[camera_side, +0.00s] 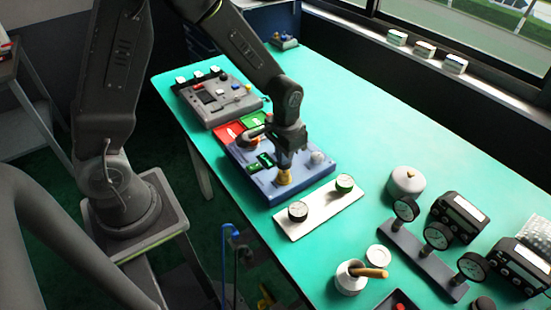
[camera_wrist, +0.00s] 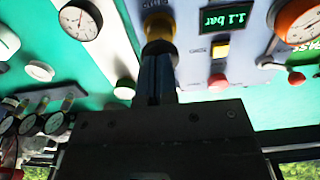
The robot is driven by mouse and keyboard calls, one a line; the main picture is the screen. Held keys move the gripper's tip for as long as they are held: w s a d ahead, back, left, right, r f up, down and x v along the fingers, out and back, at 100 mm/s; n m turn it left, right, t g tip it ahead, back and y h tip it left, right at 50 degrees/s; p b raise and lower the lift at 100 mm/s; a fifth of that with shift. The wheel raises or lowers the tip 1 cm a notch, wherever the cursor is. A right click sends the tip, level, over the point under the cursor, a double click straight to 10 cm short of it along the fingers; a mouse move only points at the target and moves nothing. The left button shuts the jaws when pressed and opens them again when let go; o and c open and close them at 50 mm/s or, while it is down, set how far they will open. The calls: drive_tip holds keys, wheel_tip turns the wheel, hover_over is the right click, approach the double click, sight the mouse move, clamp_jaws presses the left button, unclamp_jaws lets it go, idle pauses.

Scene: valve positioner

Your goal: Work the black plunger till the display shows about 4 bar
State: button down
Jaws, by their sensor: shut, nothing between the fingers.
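The blue positioner box (camera_side: 258,187) lies on the green table. A yellow collar (camera_side: 284,178) stands at its front corner; the collar also shows at the top of the wrist view (camera_wrist: 158,27). My gripper (camera_side: 286,162) is directly above the collar, fingers pointing down. In the wrist view my gripper (camera_wrist: 158,60) is shut, its fingertips right at the collar. The black plunger is mostly hidden by my fingers and the collar; I cannot tell whether the fingertips touch it. The green display (camera_wrist: 228,18) is upside down and appears to read 1.1 bar.
A grey control box (camera_side: 217,98) stands behind the blue box. To the right are a gauge rack (camera_side: 422,258), a white lidded pot (camera_side: 405,182) and a cup with a wooden handle (camera_side: 350,278).

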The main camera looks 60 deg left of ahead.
drive_tip(key=shift+f, duration=1)
drive_tip(key=shift+r, duration=1.8)
drive_tip(key=shift+f, duration=0.1)
drive_tip(key=shift+f, duration=1.7)
drive_tip(key=shift+r, duration=1.8)
